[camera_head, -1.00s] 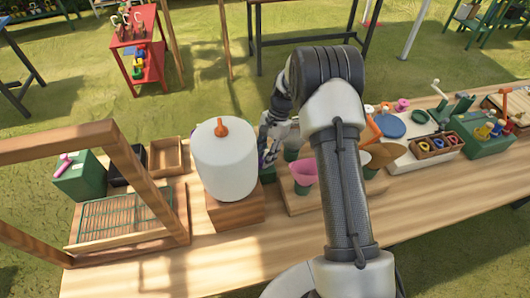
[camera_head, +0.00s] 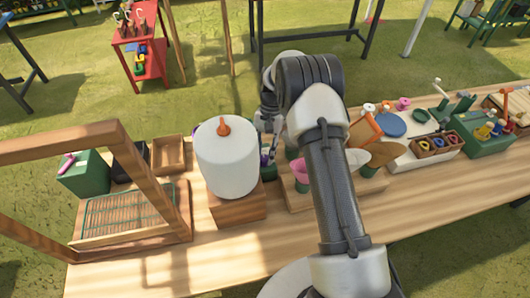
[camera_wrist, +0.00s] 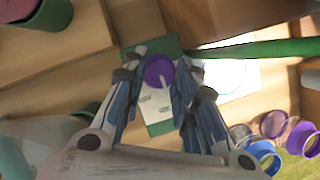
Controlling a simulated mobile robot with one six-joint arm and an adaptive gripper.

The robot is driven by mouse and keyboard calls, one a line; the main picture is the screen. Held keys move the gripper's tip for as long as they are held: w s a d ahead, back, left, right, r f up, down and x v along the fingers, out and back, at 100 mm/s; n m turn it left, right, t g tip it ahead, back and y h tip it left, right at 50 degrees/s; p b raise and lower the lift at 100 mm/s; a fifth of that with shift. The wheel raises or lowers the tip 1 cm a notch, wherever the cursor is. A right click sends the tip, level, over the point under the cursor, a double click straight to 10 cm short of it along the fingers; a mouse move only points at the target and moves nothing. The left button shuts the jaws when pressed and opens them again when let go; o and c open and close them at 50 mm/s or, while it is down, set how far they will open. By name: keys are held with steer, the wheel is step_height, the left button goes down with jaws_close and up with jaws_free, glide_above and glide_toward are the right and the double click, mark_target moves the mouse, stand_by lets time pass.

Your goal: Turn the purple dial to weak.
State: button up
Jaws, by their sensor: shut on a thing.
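The purple dial (camera_wrist: 158,71) shows in the wrist view with a pale pointer line on its face, running toward the lower part of the picture. It sits on a green base (camera_wrist: 158,127) with a white label (camera_wrist: 155,105) whose marks are too small to read. My gripper (camera_wrist: 159,80) has its two fingers on either side of the dial, shut on it.
A white tank (camera_head: 226,165) with an orange cap stands on a wooden block (camera_head: 237,208) left of my gripper. A green rod (camera_wrist: 255,49) crosses the wrist view. The table's front (camera_head: 190,268) is clear.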

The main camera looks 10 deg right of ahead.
steer(key=o, duration=1)
steer(key=shift+o, duration=0.2)
steer(key=shift+r, duration=0.1)
steer(key=v, duration=1.2)
